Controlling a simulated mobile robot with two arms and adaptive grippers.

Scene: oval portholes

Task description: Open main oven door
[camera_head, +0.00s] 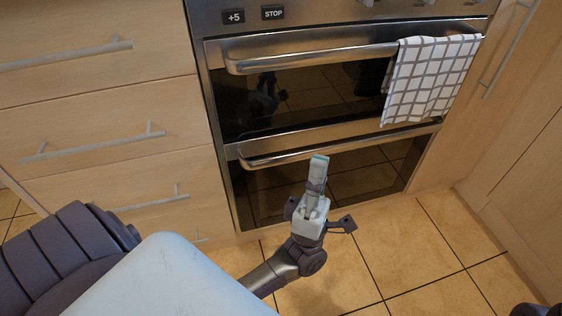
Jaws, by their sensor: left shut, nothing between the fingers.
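A steel double oven stands in the cabinets. Its upper door (300,98) has dark glass and a long bar handle (310,61). Its lower door (370,172) also has dark glass, with a bar handle (380,137) along its top edge. Both doors look closed. My left gripper (318,162) is shut and empty, its fingers pointing up the picture in front of the lower door. The fingertips show just below the lower handle; I cannot tell whether they touch it. The gripper hides part of the lower glass. My right gripper does not show.
A checked towel (432,80) hangs over the right part of the upper handle. Wooden drawers (120,130) with bar handles stand left of the oven, and a wooden cabinet (520,150) stands to the right. The tiled floor (420,250) in front of the oven looks clear.

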